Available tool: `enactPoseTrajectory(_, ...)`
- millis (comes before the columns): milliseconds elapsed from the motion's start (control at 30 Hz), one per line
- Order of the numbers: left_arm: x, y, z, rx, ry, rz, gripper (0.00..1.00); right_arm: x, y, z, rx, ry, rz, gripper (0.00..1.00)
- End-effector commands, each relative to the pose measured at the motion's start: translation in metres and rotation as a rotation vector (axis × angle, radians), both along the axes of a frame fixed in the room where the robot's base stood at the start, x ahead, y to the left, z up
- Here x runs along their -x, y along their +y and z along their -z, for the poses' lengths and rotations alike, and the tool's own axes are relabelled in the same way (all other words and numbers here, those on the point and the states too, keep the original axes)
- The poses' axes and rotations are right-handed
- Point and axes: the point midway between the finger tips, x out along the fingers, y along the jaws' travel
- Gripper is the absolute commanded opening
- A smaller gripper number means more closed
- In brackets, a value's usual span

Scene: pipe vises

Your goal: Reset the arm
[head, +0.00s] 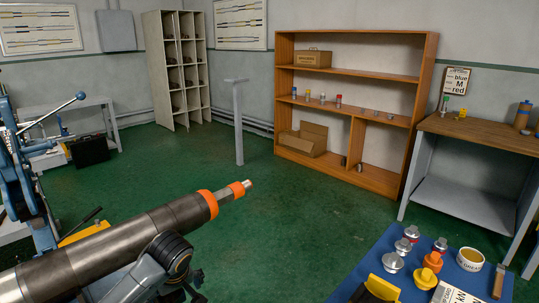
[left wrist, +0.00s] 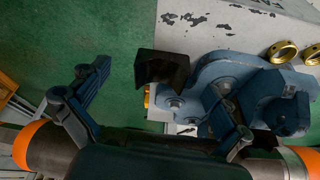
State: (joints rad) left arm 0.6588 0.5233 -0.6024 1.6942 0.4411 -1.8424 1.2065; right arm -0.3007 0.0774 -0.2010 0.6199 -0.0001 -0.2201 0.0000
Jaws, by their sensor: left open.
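My left gripper (left wrist: 158,82) is open in the left wrist view, with its two dark fingers spread apart and nothing between their tips. Its right finger overlaps a blue-grey vise-like casting (left wrist: 215,70) with a dark block at its left; I cannot tell whether they touch. A dark arm joint of mine (head: 172,255) shows at the bottom of the head view, in front of a thick metal cylinder (head: 130,232) with orange bands. What supports the cylinder is hidden. The left fingers are not clear in the head view. My right gripper is not in view.
A blue machine with a lever (head: 30,190) stands at the left. A blue-topped surface (head: 478,282) with several knobbed parts and a cup is at lower right. A wooden shelf (head: 283,75), workbench (head: 480,132) and grey post (head: 238,120) stand beyond. Green floor (head: 290,215) between is clear.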

Motion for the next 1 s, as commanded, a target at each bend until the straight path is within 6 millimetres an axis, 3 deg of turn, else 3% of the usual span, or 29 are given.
enactPoseTrajectory(33,0.02,-0.019,0.023,0.021,0.024,0.086,1.0,0.0,0.0,0.0,0.0,0.0,0.0,0.41)
enactPoseTrajectory(133,0.058,-0.051,0.054,0.055,0.044,0.265,1.0,0.0,0.0,0.0,0.0,0.0,0.0,0.41)
enactPoseTrajectory(233,0.099,-0.075,0.076,0.086,0.046,0.422,1.0,0.0,-0.001,0.0,0.001,0.0,0.0,0.41)
enactPoseTrajectory(367,0.152,-0.092,0.093,0.108,0.037,0.582,1.0,0.0,-0.002,0.0,0.002,0.0,0.0,0.41)
enactPoseTrajectory(500,0.199,-0.093,0.099,0.099,0.026,0.691,1.0,0.0,-0.003,0.0,0.004,-0.001,-0.001,0.41)
enactPoseTrajectory(600,0.222,-0.09,0.099,0.084,0.024,0.74,1.0,0.0,-0.004,0.0,0.004,-0.001,-0.001,0.41)
enactPoseTrajectory(1000,0.291,-0.067,0.091,0.005,0.052,0.847,1.0,-0.001,-0.004,0.0,0.004,-0.001,0.0,0.41)
